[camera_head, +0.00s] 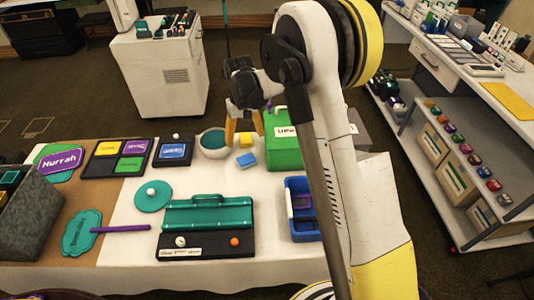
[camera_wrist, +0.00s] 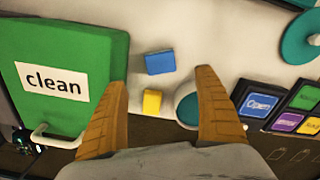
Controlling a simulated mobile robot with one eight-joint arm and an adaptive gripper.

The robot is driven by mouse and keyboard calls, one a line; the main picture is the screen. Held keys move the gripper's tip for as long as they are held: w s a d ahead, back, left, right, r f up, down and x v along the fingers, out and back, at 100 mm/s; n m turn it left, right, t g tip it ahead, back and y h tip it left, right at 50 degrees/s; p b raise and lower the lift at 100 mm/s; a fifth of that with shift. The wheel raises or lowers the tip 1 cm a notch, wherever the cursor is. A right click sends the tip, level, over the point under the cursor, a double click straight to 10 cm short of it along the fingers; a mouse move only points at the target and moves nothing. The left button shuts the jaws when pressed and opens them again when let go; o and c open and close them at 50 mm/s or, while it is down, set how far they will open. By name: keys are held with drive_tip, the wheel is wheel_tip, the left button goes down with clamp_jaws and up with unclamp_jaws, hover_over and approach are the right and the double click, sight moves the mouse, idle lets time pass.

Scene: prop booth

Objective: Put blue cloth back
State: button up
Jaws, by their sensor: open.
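The blue cloth (camera_head: 246,159), a small folded-looking blue block, lies flat on the white tabletop. It also shows in the wrist view (camera_wrist: 160,62), beyond and between my fingertips, touching neither. My gripper (camera_head: 244,129) is open and empty above the back of the table; its two orange fingers spread wide in the wrist view (camera_wrist: 162,82). A yellow block (camera_head: 245,140) of similar shape lies just behind the blue cloth, apart from it; it also shows in the wrist view (camera_wrist: 152,102). A bowl with teal inside (camera_head: 213,142) stands left of both.
A green box (camera_head: 284,150) labelled "clean" in the wrist view (camera_wrist: 75,75) stands right of the cloth. A blue bin (camera_head: 302,222), a black tray with a teal lid (camera_head: 207,240), a teal disc (camera_head: 152,197) and word cards (camera_head: 118,157) occupy the table. Bare white tabletop surrounds the cloth's front.

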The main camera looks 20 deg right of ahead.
drive_tip(key=s+r+t, duration=0.4)
drive_tip(key=s+r, duration=1)
drive_tip(key=r, duration=0.3)
drive_tip(key=s+t, duration=0.3)
drive_tip(key=s, duration=1.2)
drive_tip(key=shift+s+r+m, duration=0.15)
drive_tip(key=shift+r+m, duration=0.25)
drive_tip(key=shift+r, duration=0.05)
